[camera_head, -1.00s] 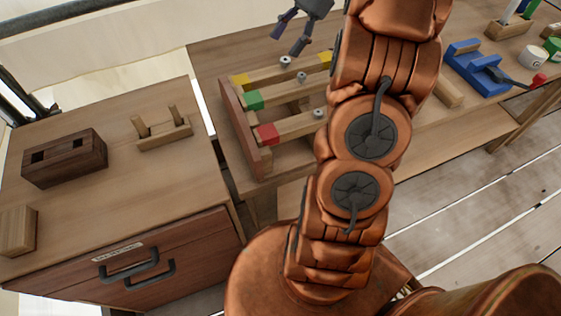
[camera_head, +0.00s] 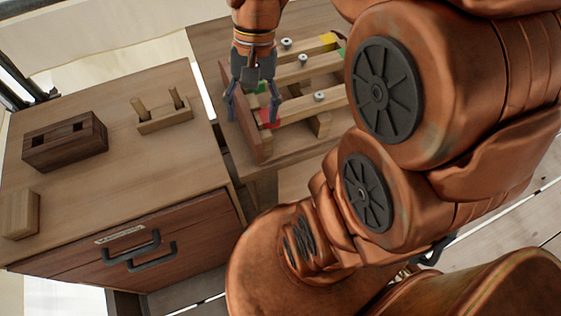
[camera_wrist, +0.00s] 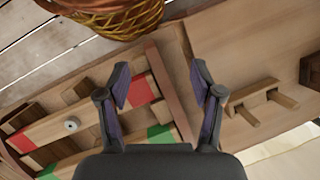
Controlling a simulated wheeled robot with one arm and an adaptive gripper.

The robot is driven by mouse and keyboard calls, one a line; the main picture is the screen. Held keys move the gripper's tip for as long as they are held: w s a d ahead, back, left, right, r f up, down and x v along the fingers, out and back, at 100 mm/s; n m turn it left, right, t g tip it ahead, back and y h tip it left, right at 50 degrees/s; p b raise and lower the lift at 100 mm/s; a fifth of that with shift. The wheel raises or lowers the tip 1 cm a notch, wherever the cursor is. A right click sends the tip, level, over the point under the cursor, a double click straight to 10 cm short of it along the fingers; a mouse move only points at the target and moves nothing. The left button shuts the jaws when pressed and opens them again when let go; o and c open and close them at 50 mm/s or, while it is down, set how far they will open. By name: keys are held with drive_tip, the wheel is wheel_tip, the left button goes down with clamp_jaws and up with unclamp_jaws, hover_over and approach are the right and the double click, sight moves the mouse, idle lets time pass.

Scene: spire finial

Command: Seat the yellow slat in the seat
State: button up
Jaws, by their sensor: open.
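The yellow slat (camera_head: 308,48) is a pale wooden bar in the rack on the far table in the head view. Its yellow right end shows; my arm hides its left end. It is not visible in the wrist view. My gripper (camera_head: 253,108) is open and empty, pointing down over the rack's left end, near the red and green slat ends. In the wrist view my gripper (camera_wrist: 160,78) has its fingers spread, with the red-brown end board (camera_wrist: 172,95) showing between them. I cannot make out a separate seat for the yellow slat.
The red-ended slat (camera_head: 305,108) lies at the rack's near side, and a green-ended one between. A dark two-hole block (camera_head: 65,145), a two-peg block (camera_head: 164,115) and a plain wooden block (camera_head: 19,214) stand on the left cabinet. A wicker basket (camera_wrist: 115,15) shows in the wrist view.

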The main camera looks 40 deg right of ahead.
drive_tip(key=s+f+n+h, duration=0.1)
drive_tip(key=s+f+n, duration=0.1)
drive_tip(key=s, duration=0.3)
drive_tip(key=s+a+f+n+h, duration=0.1)
drive_tip(key=s+f+n+h, duration=0.1)
drive_tip(key=s+n, duration=0.3)
drive_tip(key=shift+s+a+f, duration=0.25)
drive_tip(key=shift+s, duration=0.1)
wheel_tip(320, 180, up, 5)
drive_tip(key=p, duration=0.4)
drive_tip(key=shift+f+p, duration=0.1)
drive_tip(key=shift+p, duration=0.3)
